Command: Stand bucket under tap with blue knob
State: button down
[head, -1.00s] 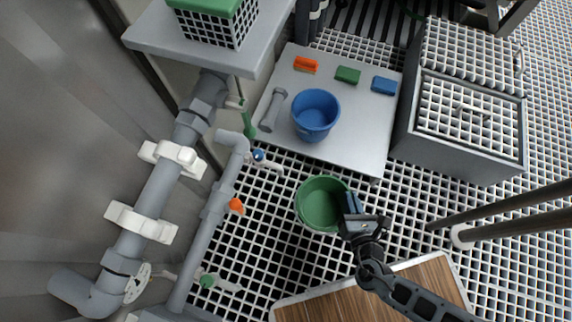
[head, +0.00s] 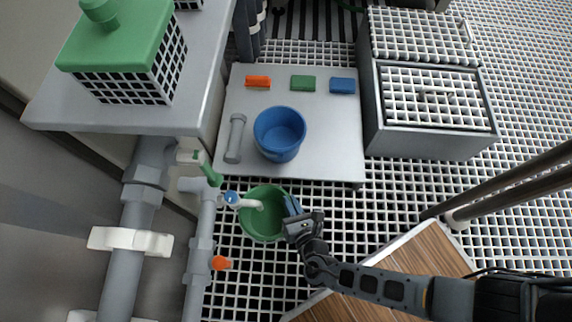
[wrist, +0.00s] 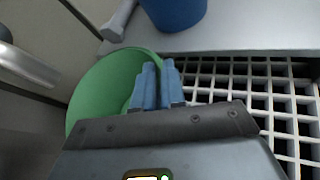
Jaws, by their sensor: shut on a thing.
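A green bucket (head: 262,222) is upright over the grating in the head view, with the spout of the tap with the blue knob (head: 231,197) reaching over its opening. My gripper (head: 291,207) is shut on the bucket's right rim. In the wrist view my gripper's blue fingers (wrist: 157,88) pinch the rim of the green bucket (wrist: 105,85). I cannot tell whether the bucket's base touches the grating. A tap with an orange knob (head: 221,263) is on the same grey pipe, nearer to me.
A blue bucket (head: 279,134) stands on a grey platform (head: 335,125) just beyond, with a grey cylinder (head: 235,138) and coloured blocks. A wooden-topped surface (head: 425,262) lies at the near right. A grey box with a grid lid (head: 437,98) stands at the right.

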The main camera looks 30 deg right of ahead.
aim_at(268, 216)
jog(key=shift+w+a+f, duration=0.25)
jog(key=shift+a+f, duration=0.2)
jog(key=shift+a, duration=0.2)
notch_tip(268, 216, down, 4)
jog(key=b, duration=0.3)
jog(key=c, duration=1.7)
grip_release()
jog(key=shift+f, duration=0.1)
jog(key=o, duration=0.5)
